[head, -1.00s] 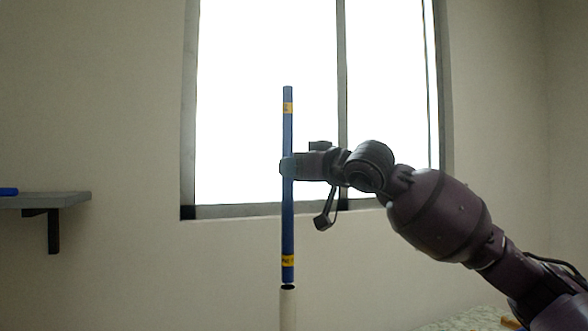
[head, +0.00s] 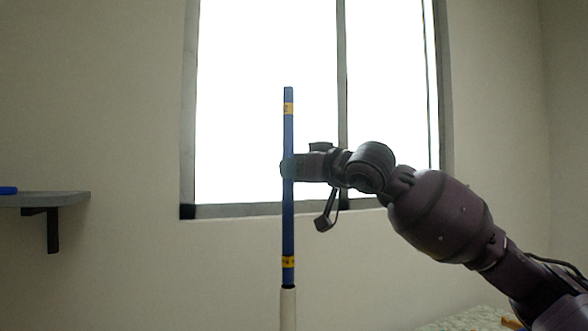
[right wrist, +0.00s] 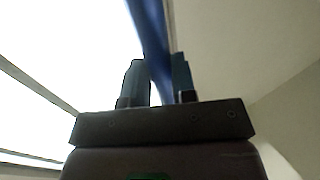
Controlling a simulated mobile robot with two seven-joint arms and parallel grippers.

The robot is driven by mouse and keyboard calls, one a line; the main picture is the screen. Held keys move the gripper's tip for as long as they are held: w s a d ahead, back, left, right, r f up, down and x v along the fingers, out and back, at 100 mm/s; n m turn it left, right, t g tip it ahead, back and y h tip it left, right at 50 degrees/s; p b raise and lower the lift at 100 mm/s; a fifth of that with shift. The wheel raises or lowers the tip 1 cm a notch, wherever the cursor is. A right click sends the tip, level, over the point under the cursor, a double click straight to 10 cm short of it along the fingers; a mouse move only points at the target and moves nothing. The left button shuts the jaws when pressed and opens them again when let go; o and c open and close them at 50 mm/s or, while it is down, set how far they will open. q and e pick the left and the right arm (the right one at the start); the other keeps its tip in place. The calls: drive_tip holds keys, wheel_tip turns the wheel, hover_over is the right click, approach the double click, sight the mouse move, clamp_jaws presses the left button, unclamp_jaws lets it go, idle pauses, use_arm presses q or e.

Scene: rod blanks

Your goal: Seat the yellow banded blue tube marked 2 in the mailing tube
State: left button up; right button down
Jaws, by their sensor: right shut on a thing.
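The blue tube (head: 288,220) with yellow bands near its top and bottom stands upright in the head view. My right gripper (head: 288,168) is shut on it a little above its middle. In the right wrist view the tube (right wrist: 150,35) passes between the two fingers (right wrist: 160,82). The pale mailing tube (head: 288,310) stands upright right below, its dark mouth at the blue tube's lower end. The lower end meets the mouth; I cannot tell how far it is inside. The mark on the bands is too small to read. My left gripper is not in view.
A grey wall shelf (head: 60,199) at the left holds the end of another blue object (head: 8,190). A bright window (head: 265,100) is behind the tube. A patterned surface (head: 470,320) shows at the lower right. The space around the tube looks clear.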

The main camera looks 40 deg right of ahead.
sight(293, 249)
use_arm(q)
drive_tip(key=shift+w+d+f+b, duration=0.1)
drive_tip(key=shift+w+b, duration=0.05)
drive_tip(key=shift+b, duration=0.15)
use_arm(e)
drive_tip(key=shift+f, duration=0.5)
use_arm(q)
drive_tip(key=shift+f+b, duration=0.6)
use_arm(e)
drive_tip(key=shift+f, duration=0.8)
use_arm(q)
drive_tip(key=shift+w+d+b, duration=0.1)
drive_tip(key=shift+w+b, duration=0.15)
drive_tip(key=shift+b, duration=0.05)
use_arm(e)
drive_tip(key=shift+f, duration=0.5)
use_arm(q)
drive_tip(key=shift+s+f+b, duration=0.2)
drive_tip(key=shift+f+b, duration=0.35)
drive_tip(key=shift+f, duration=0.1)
use_arm(e)
drive_tip(key=shift+f, duration=0.9)
use_arm(q)
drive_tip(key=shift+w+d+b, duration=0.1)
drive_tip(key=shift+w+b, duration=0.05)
drive_tip(key=shift+b, duration=0.15)
use_arm(e)
drive_tip(key=shift+f, duration=0.65)
